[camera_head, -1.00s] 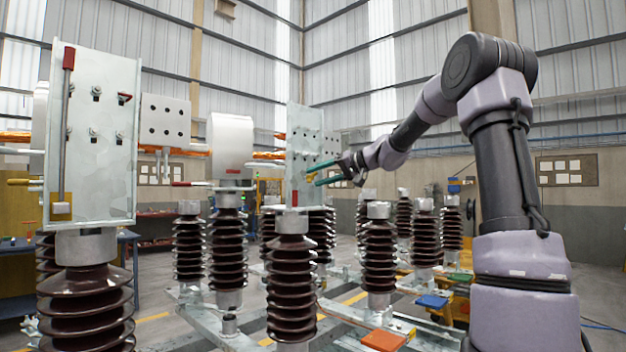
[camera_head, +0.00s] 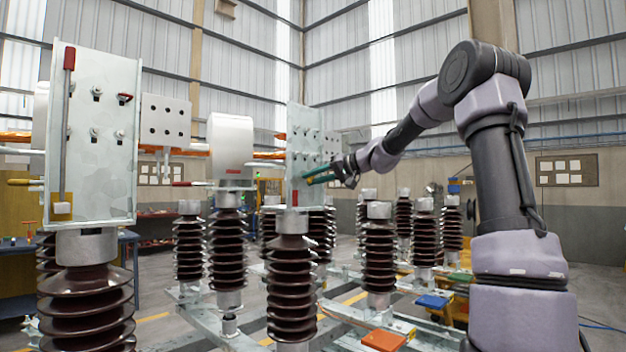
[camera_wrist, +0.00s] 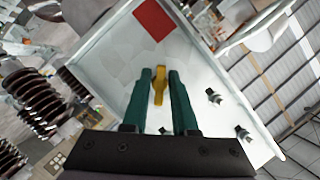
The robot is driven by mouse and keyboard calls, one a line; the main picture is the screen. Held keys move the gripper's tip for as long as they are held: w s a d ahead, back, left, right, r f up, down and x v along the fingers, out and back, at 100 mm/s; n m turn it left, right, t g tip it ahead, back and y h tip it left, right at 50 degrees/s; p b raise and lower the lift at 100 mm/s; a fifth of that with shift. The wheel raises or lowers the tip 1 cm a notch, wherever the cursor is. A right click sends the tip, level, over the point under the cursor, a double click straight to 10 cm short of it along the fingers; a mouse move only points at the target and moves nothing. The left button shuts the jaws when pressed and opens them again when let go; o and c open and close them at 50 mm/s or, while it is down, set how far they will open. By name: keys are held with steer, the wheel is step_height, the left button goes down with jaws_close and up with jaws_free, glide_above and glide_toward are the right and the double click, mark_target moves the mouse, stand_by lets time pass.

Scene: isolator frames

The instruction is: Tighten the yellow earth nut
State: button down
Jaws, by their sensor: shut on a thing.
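The yellow earth nut (camera_wrist: 159,84) shows in the wrist view as a small elongated yellow piece on the face of a pale metal plate (camera_wrist: 205,65). My gripper (camera_wrist: 160,76) has two green fingers, one on each side of the nut, shut on it. In the head view my gripper (camera_head: 306,177) reaches from the right to the upright plate (camera_head: 296,130) on top of a brown ribbed insulator (camera_head: 290,280). The nut is too small to make out clearly there.
A red square (camera_wrist: 155,22) and bolts (camera_wrist: 213,97) sit on the plate near my fingers. A larger plate (camera_head: 100,140) with a red-tipped lever stands at the left. Several more ribbed insulators (camera_head: 379,255) stand behind on metal beams.

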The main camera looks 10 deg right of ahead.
steer(key=m+y, duration=0.1)
steer(key=m, duration=0.1)
steer(key=m+y, duration=0.1)
steer(key=m, duration=0.2)
steer(key=shift+y, duration=0.3)
steer(key=m+y, duration=0.1)
steer(key=m, duration=0.2)
steer(key=m+t, duration=0.1)
steer(key=m, duration=0.2)
steer(key=shift+f+t+y, duration=0.1)
steer(key=shift+t+y, duration=0.2)
steer(key=shift+y, duration=0.1)
steer(key=m+t, duration=0.1)
steer(key=m, duration=0.3)
steer(key=m+t, duration=0.2)
steer(key=m, duration=0.2)
steer(key=m+t+h, duration=0.1)
steer(key=m, duration=0.3)
steer(key=m+t+h, duration=0.1)
steer(key=m+t, duration=0.1)
steer(key=m, duration=0.1)
steer(key=shift+m+t, duration=0.3)
steer(key=shift+m, duration=0.1)
steer(key=c, duration=0.7)
jaws_free()
